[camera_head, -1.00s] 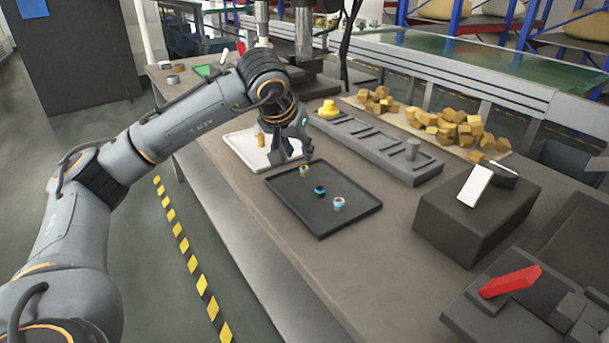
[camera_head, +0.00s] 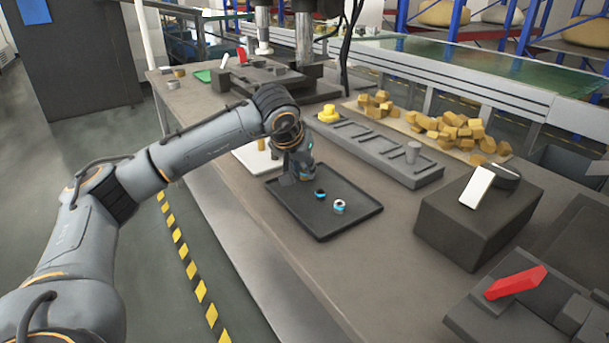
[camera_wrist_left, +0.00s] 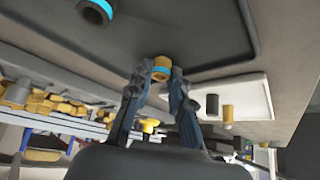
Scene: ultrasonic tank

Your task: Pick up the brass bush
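The brass bush (camera_wrist_left: 160,68), a small golden ring with a blue band, shows in the left wrist view between the fingertips of my left gripper (camera_wrist_left: 161,75). The fingers look open, one on each side of it; whether they touch it I cannot tell. In the head view my left gripper (camera_head: 296,178) is low over the far left part of the black tray (camera_head: 335,225) and hides the bush. Two other bushes stand on the tray: a dark one with a blue band (camera_head: 320,193) and a silvery one with a blue band (camera_head: 339,206). My right gripper is not in view.
A white tray (camera_head: 248,159) with small cylinders lies beyond the black tray. A grey slotted rack (camera_head: 375,150) with a grey cylinder stands behind it. A dark box (camera_head: 470,225) stands at right. Bare table lies in front.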

